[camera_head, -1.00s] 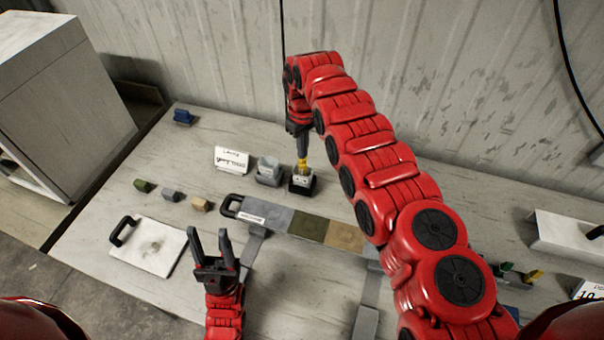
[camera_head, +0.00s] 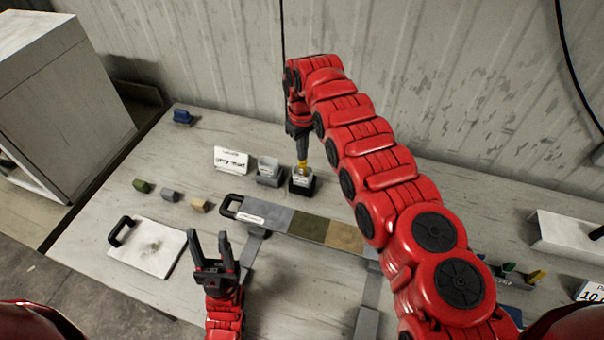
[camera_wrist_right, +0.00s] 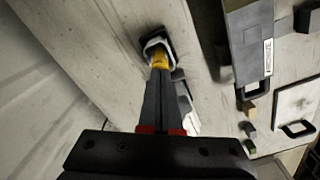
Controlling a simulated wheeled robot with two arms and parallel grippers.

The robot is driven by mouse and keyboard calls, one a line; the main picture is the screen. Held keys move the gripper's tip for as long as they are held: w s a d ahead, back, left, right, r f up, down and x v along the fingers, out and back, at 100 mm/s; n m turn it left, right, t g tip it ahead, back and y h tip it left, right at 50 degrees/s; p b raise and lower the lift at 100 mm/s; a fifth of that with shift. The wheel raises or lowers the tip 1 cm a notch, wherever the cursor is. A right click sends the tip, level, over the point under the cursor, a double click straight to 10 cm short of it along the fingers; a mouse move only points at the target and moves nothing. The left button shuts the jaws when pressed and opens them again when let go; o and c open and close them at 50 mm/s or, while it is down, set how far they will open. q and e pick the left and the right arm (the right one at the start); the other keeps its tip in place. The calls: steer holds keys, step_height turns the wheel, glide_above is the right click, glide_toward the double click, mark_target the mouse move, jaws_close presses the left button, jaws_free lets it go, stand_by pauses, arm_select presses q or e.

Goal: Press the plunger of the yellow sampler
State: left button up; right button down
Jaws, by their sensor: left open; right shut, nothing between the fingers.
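The yellow sampler (camera_head: 302,166) stands upright in a clear cup set in a black holder (camera_head: 301,186) near the back of the table. My right gripper (camera_head: 302,152) points straight down at the sampler's top, its fingers closed together with nothing between them. In the right wrist view the shut fingertips (camera_wrist_right: 159,72) meet the yellow sampler (camera_wrist_right: 158,56); whether they touch it or how far its plunger is down I cannot tell. My left gripper (camera_head: 213,252) is open and empty above the table front, away from the sampler.
A second cup in a grey holder (camera_head: 269,172) and a white label card (camera_head: 231,159) stand just left of the sampler. A long tray (camera_head: 270,215) with grey, green and tan sections lies in front. A white lidded board (camera_head: 146,248) and small coloured blocks (camera_head: 168,195) lie left.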

steer(key=shift+s+f, duration=0.1)
steer(key=shift+f, duration=0.2)
steer(key=shift+w+r+p, duration=0.2)
steer(key=shift+r+p, duration=0.15)
steer(key=shift+r, duration=3.2)
